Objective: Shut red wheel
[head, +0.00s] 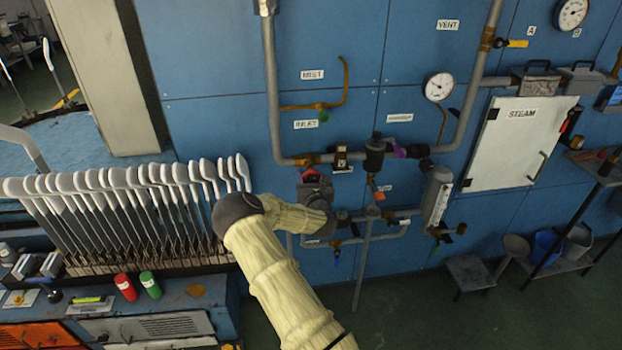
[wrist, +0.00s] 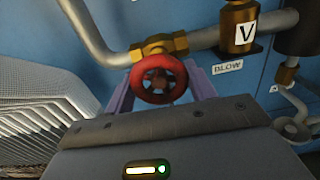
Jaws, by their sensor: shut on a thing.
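The red wheel (wrist: 159,79) is a small round handwheel on a brass valve (wrist: 158,46) in the pipework. In the wrist view it sits upright between the two fingers of my gripper (wrist: 160,84), which are shut on it. In the head view the red wheel (head: 309,176) shows only in part, beside the dark end of my gripper (head: 314,186). My arm hides much of the area below it.
Grey pipes (head: 271,90) run along the blue wall panels. A purple handle (head: 400,151) and an orange-red handle (head: 378,195) are close on the right. A rack of white sock boards (head: 130,185) stands to the left. A gauge (head: 438,86) is above right.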

